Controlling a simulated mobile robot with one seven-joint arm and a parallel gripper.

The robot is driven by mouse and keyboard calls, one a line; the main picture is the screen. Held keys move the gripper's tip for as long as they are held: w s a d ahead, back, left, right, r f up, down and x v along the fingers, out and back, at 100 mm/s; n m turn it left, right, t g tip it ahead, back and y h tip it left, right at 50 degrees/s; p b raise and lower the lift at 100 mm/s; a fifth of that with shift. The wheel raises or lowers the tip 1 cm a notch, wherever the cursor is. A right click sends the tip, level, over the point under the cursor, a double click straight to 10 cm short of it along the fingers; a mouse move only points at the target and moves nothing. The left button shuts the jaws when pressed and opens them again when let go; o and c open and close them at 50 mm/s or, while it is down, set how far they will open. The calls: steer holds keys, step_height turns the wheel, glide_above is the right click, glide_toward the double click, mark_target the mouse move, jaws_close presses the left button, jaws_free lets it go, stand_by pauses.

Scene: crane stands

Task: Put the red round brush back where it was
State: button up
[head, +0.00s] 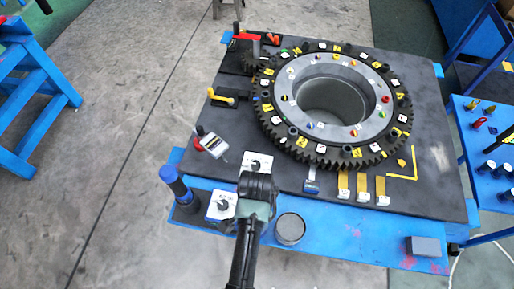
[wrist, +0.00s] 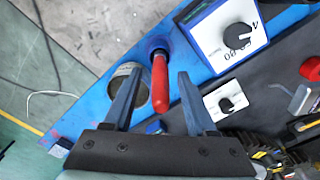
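A long red rounded handle (wrist: 160,84), which looks like the red round brush, lies between my two fingers in the wrist view. A dark blue round piece (wrist: 156,46) surrounds its far end; I cannot tell whether this is part of it or a holder. My gripper (wrist: 159,73) is open, with a visible gap between each fingertip and the handle. In the head view my gripper (head: 256,188) is over the table's front left part and the brush is hidden by it.
A grey can (wrist: 130,88) stands close beside the left finger; the head view shows it too (head: 290,229). Two dial boxes (head: 221,207) (head: 255,164) flank my gripper. A blue-topped cylinder (head: 174,180) stands at left. A large gear ring (head: 330,100) fills the table's middle.

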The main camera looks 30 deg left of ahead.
step_height(320, 180, up, 11)
steer(key=shift+s+r, duration=0.1)
steer(key=shift+r, duration=0.05)
steer(key=shift+r+p, duration=0.4)
steer(key=shift+r, duration=0.05)
stand_by(0.3)
